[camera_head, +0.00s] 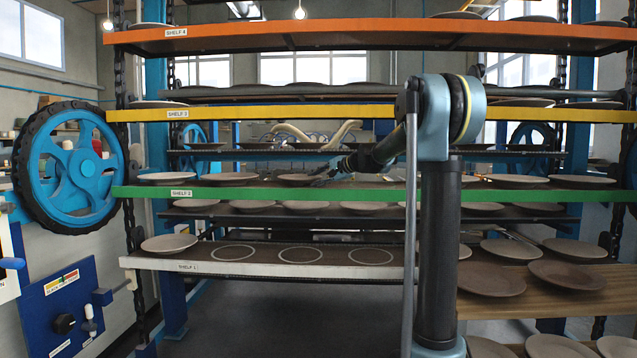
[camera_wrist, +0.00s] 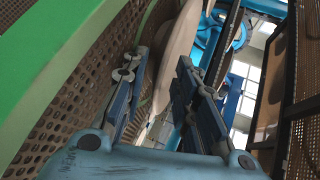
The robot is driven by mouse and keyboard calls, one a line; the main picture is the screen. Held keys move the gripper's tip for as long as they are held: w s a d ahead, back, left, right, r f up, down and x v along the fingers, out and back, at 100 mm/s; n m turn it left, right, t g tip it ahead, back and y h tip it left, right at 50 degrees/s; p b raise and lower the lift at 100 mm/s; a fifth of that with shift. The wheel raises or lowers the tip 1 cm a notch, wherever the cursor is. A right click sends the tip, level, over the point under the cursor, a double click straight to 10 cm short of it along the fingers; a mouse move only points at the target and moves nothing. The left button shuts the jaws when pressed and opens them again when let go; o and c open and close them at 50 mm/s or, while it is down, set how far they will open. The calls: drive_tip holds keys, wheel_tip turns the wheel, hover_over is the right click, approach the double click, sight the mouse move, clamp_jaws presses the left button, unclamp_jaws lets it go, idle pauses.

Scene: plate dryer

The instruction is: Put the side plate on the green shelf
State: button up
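The green shelf (camera_head: 240,194), labelled Shelf 2, runs across the middle of the head view. A round grey-beige plate (camera_head: 300,179) is at this shelf, and my gripper (camera_head: 322,179) is at its right edge. In the wrist view the plate (camera_wrist: 178,45) shows nearly edge-on beyond and between the two fingers of my gripper (camera_wrist: 155,75). The fingers are spread, with a visible gap between them and the plate. The green shelf edge (camera_wrist: 75,60) and its perforated surface lie left of the fingers. Whether the plate fully rests on the shelf is unclear.
More plates (camera_head: 229,177) stand left on the green shelf, and others (camera_head: 515,180) stand to the right. The yellow shelf (camera_head: 240,114) is above. A wooden board (camera_head: 540,299) with plates is at right.

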drive_tip(key=v, duration=1.1)
drive_tip(key=shift+s+d+r, duration=0.15)
drive_tip(key=shift+s+d, duration=0.1)
drive_tip(key=shift+d, duration=0.05)
drive_tip(key=s+d+f+n+g+h, duration=0.2)
drive_tip(key=s+f+n+h, duration=0.1)
drive_tip(key=s+f, duration=0.85)
drive_tip(key=s+d+f+n+g+h, duration=0.2)
drive_tip(key=s+f, duration=0.6)
drive_tip(key=s, duration=0.6)
drive_tip(key=s+d+f+n+g+h, duration=0.1)
drive_tip(key=s+d+f+h, duration=0.2)
drive_tip(key=s+f, duration=0.7)
drive_tip(key=s+d+f+n+g+h, duration=0.1)
drive_tip(key=s+d+f+n+h, duration=0.1)
drive_tip(key=s+d+f, duration=0.5)
drive_tip(key=s+f, duration=0.3)
drive_tip(key=shift+s+d+f+h, duration=0.15)
drive_tip(key=shift+f+h, duration=0.05)
drive_tip(key=shift+h, duration=0.2)
drive_tip(key=shift+w+f, duration=0.2)
drive_tip(key=shift+w, duration=0.3)
drive_tip(key=shift+d, duration=0.1)
